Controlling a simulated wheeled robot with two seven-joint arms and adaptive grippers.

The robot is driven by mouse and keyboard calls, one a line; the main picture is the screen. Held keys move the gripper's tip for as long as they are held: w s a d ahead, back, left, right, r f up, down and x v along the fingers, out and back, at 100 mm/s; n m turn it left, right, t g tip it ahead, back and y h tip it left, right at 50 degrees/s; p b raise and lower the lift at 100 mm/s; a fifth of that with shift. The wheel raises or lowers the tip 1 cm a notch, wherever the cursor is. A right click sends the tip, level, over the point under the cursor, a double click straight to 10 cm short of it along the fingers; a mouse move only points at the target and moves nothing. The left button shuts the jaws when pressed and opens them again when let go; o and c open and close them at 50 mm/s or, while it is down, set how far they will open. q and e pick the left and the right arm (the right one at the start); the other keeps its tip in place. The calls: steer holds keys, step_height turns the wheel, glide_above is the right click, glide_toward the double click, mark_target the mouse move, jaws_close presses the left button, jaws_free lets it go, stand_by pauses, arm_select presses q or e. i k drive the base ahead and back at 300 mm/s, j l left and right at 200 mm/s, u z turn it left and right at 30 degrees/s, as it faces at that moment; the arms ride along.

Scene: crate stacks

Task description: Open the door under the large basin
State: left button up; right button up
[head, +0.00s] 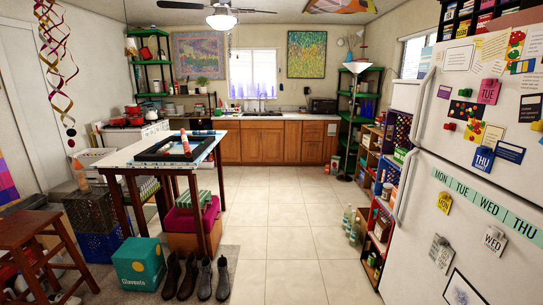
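A dark sink basin (262,113) is set in the counter at the far back wall, below the bright window. I cannot tell from here whether it has more than one bowl. Under it are brown wooden cabinet doors (262,146), which look closed. The cabinet handles are too small to make out. Neither of my grippers shows in the head view.
A tall table (125,158) stands at left, with boots (205,279) and a teal box (138,264) near it. A wooden stool (30,238) is at lower left. A white fridge (455,175) and low shelves (381,225) line the right. Clear tiled floor (290,215) leads to the cabinets.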

mark_target(273, 140)
steer(key=i+z, duration=0.2)
steer(key=i, duration=5.9)
steer(key=l, duration=0.1)
